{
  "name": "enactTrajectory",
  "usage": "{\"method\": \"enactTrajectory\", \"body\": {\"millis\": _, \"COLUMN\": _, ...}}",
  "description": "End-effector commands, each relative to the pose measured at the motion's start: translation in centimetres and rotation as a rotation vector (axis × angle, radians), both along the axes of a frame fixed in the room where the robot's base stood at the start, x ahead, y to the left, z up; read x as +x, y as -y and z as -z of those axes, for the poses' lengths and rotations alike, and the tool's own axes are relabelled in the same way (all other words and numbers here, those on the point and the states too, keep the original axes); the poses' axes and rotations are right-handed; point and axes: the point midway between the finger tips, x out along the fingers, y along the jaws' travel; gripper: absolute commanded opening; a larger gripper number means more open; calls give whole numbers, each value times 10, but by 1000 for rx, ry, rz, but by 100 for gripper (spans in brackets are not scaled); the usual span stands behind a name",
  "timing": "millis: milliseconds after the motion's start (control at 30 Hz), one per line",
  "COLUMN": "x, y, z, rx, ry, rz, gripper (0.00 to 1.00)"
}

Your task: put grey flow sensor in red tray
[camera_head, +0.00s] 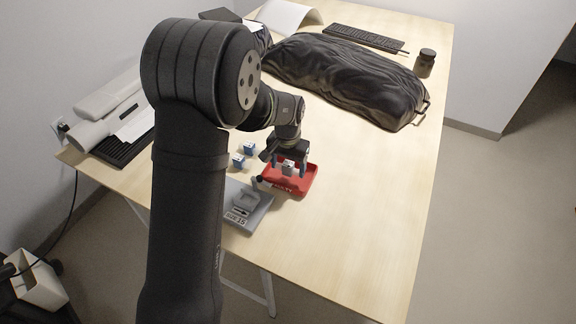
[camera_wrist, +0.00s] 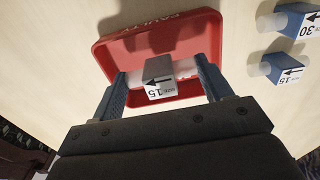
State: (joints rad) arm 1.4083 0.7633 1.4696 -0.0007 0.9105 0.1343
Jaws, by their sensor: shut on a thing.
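The grey flow sensor (camera_head: 288,167) is a small block with a white label. In the wrist view the sensor (camera_wrist: 160,72) shows an arrow and "15" on its label. My gripper (camera_head: 290,170) is shut on it, with one blue-grey finger on either side, also in the wrist view (camera_wrist: 161,66). The red tray (camera_head: 306,186) lies on the table below the gripper. Whether the sensor touches the tray floor I cannot tell.
Two blue sensors (camera_head: 249,148) (camera_head: 238,161) stand left of the tray. A grey plate marked 15 (camera_head: 243,208) lies close to its front left. A black bag (camera_head: 340,75), a dark jar (camera_head: 425,63) and a keyboard (camera_head: 364,38) are farther back. The table's right side is clear.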

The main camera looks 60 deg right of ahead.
Motion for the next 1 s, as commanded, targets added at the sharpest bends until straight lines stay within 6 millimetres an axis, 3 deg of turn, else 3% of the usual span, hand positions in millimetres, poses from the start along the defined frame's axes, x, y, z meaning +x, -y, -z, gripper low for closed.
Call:
{"method": "enactTrajectory", "body": {"millis": 767, "x": 0, "y": 0, "z": 16, "rx": -2, "ry": 0, "rz": 0, "gripper": 50}}
{"method": "enactTrajectory", "body": {"millis": 800, "x": 0, "y": 0, "z": 16, "rx": -2, "ry": 0, "rz": 0, "gripper": 76}}
{"method": "enactTrajectory", "body": {"millis": 900, "x": 0, "y": 0, "z": 16, "rx": -2, "ry": 0, "rz": 0, "gripper": 94}}
{"method": "enactTrajectory", "body": {"millis": 1000, "x": 0, "y": 0, "z": 16, "rx": -2, "ry": 0, "rz": 0, "gripper": 94}}
